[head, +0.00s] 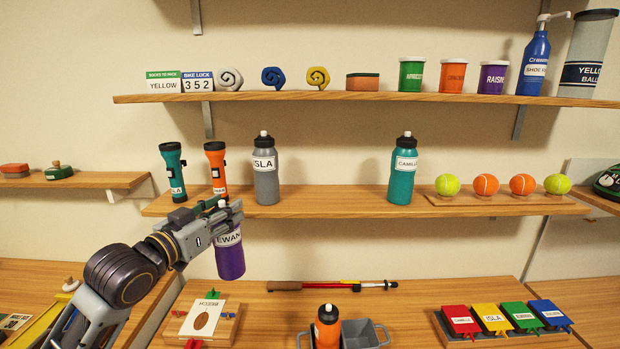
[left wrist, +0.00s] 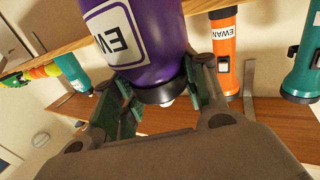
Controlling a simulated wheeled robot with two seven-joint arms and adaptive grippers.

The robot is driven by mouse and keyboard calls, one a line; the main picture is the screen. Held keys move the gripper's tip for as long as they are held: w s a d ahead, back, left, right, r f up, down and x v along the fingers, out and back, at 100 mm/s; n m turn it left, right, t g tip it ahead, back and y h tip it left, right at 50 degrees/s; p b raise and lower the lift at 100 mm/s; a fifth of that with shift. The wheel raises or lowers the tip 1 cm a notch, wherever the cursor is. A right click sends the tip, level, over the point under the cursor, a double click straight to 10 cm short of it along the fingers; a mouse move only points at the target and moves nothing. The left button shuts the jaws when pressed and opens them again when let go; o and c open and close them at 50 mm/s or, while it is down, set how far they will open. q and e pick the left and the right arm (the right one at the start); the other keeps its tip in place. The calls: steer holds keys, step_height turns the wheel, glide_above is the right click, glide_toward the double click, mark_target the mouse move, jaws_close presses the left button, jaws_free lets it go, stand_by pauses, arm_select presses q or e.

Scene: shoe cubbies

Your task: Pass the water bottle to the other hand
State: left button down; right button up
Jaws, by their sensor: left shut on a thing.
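My left gripper (head: 226,216) is shut on a purple water bottle (head: 231,262) with a white EWAN label, held in front of the middle shelf's left part. The gripper hides the bottle's upper end in the head view. In the left wrist view the purple bottle (left wrist: 162,40) fills the top middle, its dark cap end between the green-lined fingers (left wrist: 165,92). Other bottles are a grey ISLA one (head: 266,175) and a teal one (head: 402,178) on the middle shelf, and an orange one (head: 328,328) in a grey caddy (head: 372,335) below. My right gripper is not in view.
Teal (head: 173,175) and orange (head: 216,170) flashlights stand on the middle shelf (head: 330,203) close behind my gripper. Several balls (head: 486,185) sit at its right. Below, the bench (head: 265,320) holds a pole (head: 335,285), a card board and coloured boxes. Open air lies right of the held bottle.

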arm_select(q)
steer(key=shift+w+a+f+n+t+y, duration=0.15)
steer(key=shift+f+n+y, duration=0.2)
steer(key=shift+f, duration=0.3)
steer(key=shift+w+a+f+n+t+y, duration=0.15)
steer(key=shift+f+n+y, duration=0.1)
steer(key=shift+f+y, duration=0.3)
steer(key=f+y, duration=0.1)
steer(key=f, duration=0.1)
steer(key=a+f+n+y, duration=0.1)
steer(key=w+f+n+t+y, duration=0.1)
steer(key=f, duration=0.1)
steer(key=shift+a+f+y, duration=0.2)
steer(key=shift+f+y, duration=0.15)
steer(key=shift+y, duration=0.05)
steer(key=f, duration=0.1)
steer(key=f+n+y, duration=0.1)
steer(key=shift+w+a+f+n+y, duration=0.3)
steer(key=shift+a+f+y, duration=0.05)
steer(key=shift+f+y, duration=0.05)
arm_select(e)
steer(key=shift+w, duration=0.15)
